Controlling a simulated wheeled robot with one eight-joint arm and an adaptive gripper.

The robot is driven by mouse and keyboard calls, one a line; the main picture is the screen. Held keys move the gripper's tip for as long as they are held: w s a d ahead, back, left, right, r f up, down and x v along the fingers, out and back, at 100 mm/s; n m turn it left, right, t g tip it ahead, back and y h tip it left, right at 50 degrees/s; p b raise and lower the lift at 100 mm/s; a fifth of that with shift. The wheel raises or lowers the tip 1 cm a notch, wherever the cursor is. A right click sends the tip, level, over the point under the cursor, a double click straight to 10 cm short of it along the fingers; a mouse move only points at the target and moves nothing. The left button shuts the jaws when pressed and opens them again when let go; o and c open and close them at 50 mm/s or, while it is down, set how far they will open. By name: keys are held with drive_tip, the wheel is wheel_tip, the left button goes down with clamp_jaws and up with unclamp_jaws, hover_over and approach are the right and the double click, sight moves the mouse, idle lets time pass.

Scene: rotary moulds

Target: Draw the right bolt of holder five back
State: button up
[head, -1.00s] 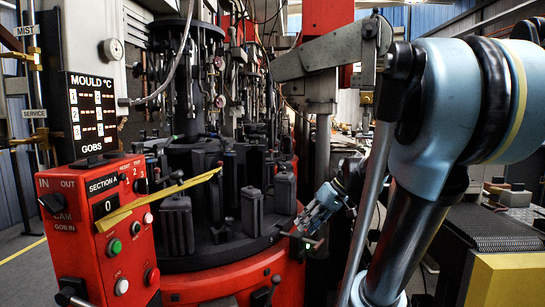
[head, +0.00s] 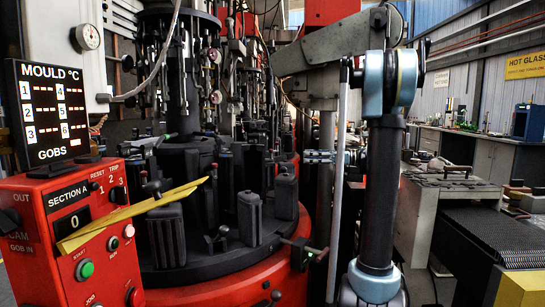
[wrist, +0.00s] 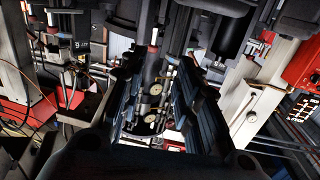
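My gripper (wrist: 150,75) is open in the wrist view, its two dark ribbed fingers wide apart with nothing held. Beyond and between them shows an upright mechanism with brass round discs (wrist: 156,89) and a red-tipped rod (wrist: 153,48). A small dark plate with a white mark (wrist: 81,45) is at the left of the wrist view, too small to read surely. I cannot tell which part is holder five or its right bolt.
The rotary table (head: 225,255) carries several dark moulds (head: 250,218). A red control box (head: 75,235) with a yellow bar stands at the left. A grey overhead arm (head: 335,45) and hanging rods (head: 215,80) crowd the space.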

sight(271, 153)
drive_tip(key=w+a, duration=0.1)
drive_tip(key=a, duration=0.4)
drive_tip(key=w+a, duration=0.1)
drive_tip(key=a, duration=0.5)
drive_tip(key=w+a, duration=0.1)
drive_tip(key=a, duration=0.4)
drive_tip(key=shift+w+a+r, duration=0.15)
drive_tip(key=shift+w+a, duration=0.15)
drive_tip(key=shift+w, duration=0.05)
drive_tip(key=shift+c, duration=0.6)
clamp_jaws()
